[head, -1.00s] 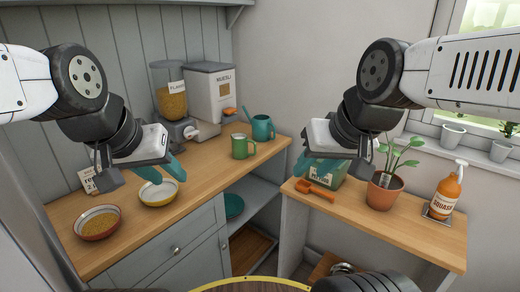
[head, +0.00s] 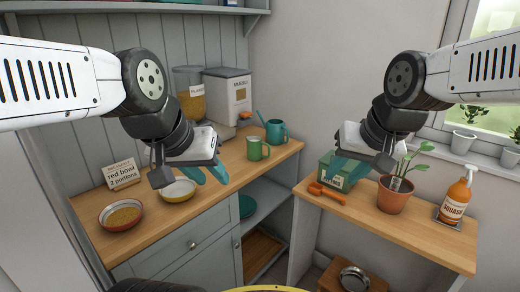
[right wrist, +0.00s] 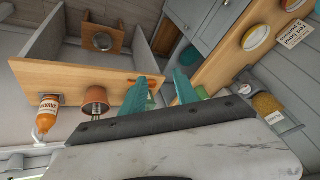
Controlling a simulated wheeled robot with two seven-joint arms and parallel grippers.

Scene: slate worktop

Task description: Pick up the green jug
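The green jug (head: 256,150) stands upright on the wooden counter, in front of the teal watering can (head: 276,131), with its handle to the right. My left gripper (head: 206,174) is to the left of the jug in the head view, apart from it, with its teal fingers spread and nothing between them. My right gripper (head: 350,170) is to the right of the jug, in front of the green box on the lower bench. In the right wrist view its two teal fingers (right wrist: 166,90) stand apart and empty.
A red bowl (head: 121,215) and a yellow bowl (head: 178,191) sit left on the counter, by a recipe card (head: 121,173). Food dispensers (head: 228,93) stand behind. The bench holds an orange trowel (head: 326,194), a potted plant (head: 393,195) and a squash bottle (head: 456,196).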

